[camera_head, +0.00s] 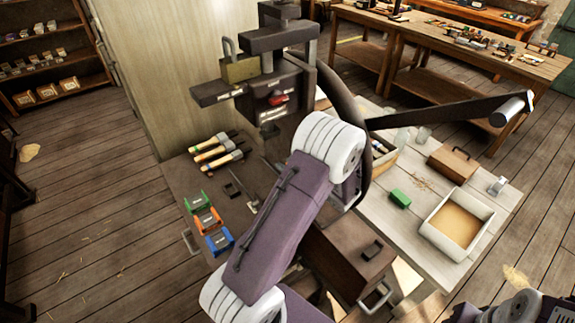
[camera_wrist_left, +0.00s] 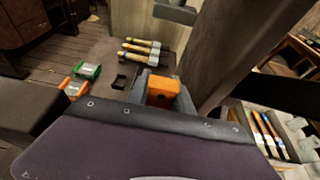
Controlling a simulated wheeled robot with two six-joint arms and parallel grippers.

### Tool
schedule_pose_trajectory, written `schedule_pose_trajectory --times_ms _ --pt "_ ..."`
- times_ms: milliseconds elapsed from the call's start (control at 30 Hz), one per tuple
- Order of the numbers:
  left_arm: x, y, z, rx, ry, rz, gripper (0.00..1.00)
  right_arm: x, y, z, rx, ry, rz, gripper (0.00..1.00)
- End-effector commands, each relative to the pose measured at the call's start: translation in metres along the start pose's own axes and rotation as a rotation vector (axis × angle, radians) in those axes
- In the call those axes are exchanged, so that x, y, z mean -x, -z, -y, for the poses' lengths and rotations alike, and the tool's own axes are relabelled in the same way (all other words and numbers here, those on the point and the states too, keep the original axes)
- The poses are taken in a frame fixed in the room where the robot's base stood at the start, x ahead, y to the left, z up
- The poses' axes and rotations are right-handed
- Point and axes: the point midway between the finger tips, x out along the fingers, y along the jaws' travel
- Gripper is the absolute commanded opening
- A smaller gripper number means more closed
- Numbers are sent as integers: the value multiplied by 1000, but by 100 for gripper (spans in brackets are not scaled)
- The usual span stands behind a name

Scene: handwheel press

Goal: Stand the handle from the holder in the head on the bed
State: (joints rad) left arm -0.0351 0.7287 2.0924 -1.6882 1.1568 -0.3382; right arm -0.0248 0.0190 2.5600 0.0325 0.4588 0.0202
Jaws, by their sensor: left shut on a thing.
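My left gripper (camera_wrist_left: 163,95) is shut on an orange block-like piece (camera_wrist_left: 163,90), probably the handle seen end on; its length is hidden. In the head view my own arm covers this gripper and the piece. A small dark bracket-like part (camera_head: 232,190), possibly the head, sits on the press bed (camera_head: 180,175); it also shows just left of the fingers in the left wrist view (camera_wrist_left: 118,82). I cannot tell how far the held piece is from it. A wooden holder (camera_head: 382,160) with coloured sticks stands on the side table.
Several brush-like tools (camera_head: 217,150) lie at the back of the bed.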

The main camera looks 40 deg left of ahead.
Motion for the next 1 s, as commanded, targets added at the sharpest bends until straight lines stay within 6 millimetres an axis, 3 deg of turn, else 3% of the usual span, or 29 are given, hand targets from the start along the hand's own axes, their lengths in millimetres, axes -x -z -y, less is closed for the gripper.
schedule_pose_trajectory --times_ms 267,300,367,400,733,1000 --pt "-2 6 0 0 0 0 0 -6 -1 0 0 0 0 49" --pt "-2 6 0 0 0 0 32 -5 -1 0 0 0 0 49" --pt "-2 5 0 0 0 0 49 -5 0 0 0 0 0 49" --pt "-2 5 0 0 0 0 52 -5 0 0 0 0 0 49" --pt "2 6 0 0 1 0 52 -6 -1 0 0 0 0 49" --pt "58 6 2 1 6 1 52 -13 -1 0 0 0 0 49"
